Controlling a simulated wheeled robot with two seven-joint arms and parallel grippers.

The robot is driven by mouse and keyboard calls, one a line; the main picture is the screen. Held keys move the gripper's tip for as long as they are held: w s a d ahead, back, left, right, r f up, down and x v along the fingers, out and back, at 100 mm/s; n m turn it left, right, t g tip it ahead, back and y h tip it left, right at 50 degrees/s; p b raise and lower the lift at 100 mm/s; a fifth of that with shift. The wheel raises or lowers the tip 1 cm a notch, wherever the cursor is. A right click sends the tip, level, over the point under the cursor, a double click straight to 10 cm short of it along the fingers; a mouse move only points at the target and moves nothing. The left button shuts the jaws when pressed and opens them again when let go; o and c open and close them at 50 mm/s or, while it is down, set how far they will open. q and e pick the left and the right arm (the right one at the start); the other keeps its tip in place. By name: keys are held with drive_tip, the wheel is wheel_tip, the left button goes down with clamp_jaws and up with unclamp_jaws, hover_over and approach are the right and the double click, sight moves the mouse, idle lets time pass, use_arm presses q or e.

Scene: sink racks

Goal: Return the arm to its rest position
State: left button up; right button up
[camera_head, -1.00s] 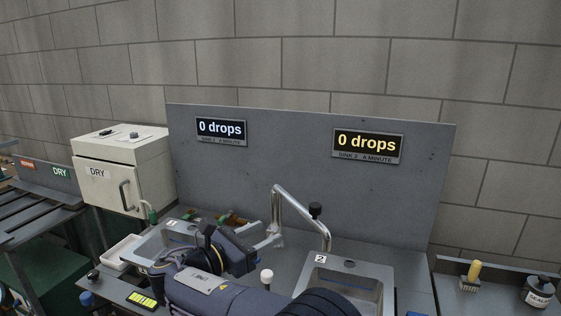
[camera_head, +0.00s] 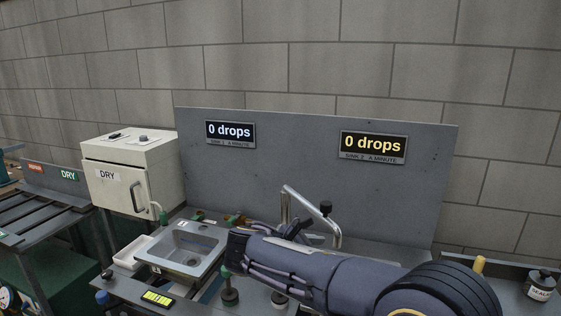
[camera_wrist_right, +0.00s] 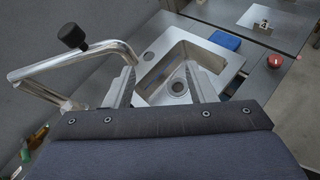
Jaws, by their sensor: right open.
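My right arm (camera_head: 330,275) reaches in from the lower right of the head view, across the front of the sinks. In that view its forearm hides much of the gripper. In the right wrist view my right gripper (camera_wrist_right: 162,88) has its two fingers apart, with nothing between them. Sink 2's steel basin (camera_wrist_right: 158,65) lies beyond the fingertips. The curved faucet (camera_wrist_right: 70,62) with its black knob is left of the fingers; it also shows in the head view (camera_head: 312,215). My left gripper is not in view.
Sink 1's basin (camera_head: 190,240) is clear to view, left of my arm. A white DRY cabinet (camera_head: 120,170) stands at left. The grey back panel (camera_head: 290,170) bears two signs reading 0 drops. A SEALER jar (camera_head: 539,287) is at right. In the wrist view a red button (camera_wrist_right: 275,61) is at right.

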drive_tip(key=s+d+f+m+g+y, duration=0.25)
drive_tip(key=s+d+m+y, duration=0.2)
drive_tip(key=s+d, duration=0.35)
drive_tip(key=s+d+f+m+g+y, duration=0.2)
drive_tip(key=s+d+f+m+y, duration=0.1)
drive_tip(key=s+d+m, duration=0.3)
drive_tip(key=s+a+f+m+t+y, duration=0.1)
drive_tip(key=s+f+m+y, duration=0.1)
drive_tip(key=s+m, duration=0.4)
drive_tip(key=s+a+f+m+t+y, duration=0.1)
drive_tip(key=s+m+y, duration=0.4)
drive_tip(key=s, duration=0.7)
drive_tip(key=shift+a+f+m+t, duration=0.45)
drive_tip(key=shift+f+m, duration=0.2)
drive_tip(key=shift+m, duration=0.6)
